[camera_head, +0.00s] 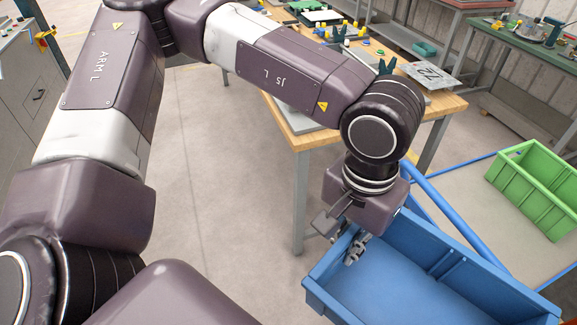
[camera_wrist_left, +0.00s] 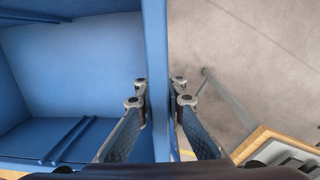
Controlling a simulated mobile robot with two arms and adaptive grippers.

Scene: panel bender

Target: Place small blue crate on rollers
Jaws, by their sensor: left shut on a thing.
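The blue crate (camera_head: 440,265) is at the lower right of the head view, with its open top up and its inside empty as far as it shows. My left gripper (camera_head: 354,250) reaches down to the crate's left wall and is shut on it. In the left wrist view the two fingers of the left gripper (camera_wrist_left: 160,105) stand on either side of the crate's wall (camera_wrist_left: 155,50), one inside the crate and one outside. The crate's right part is cut off by the picture edge. I see no rollers clearly. My right gripper is not in view.
A wooden-topped table (camera_head: 300,122) with small parts and a plate marked 72 (camera_head: 428,75) stands behind my left arm. A green crate (camera_head: 537,185) is at the right, near blue rails (camera_head: 445,215). Workbenches line the back. The floor (camera_head: 220,190) at centre left is clear.

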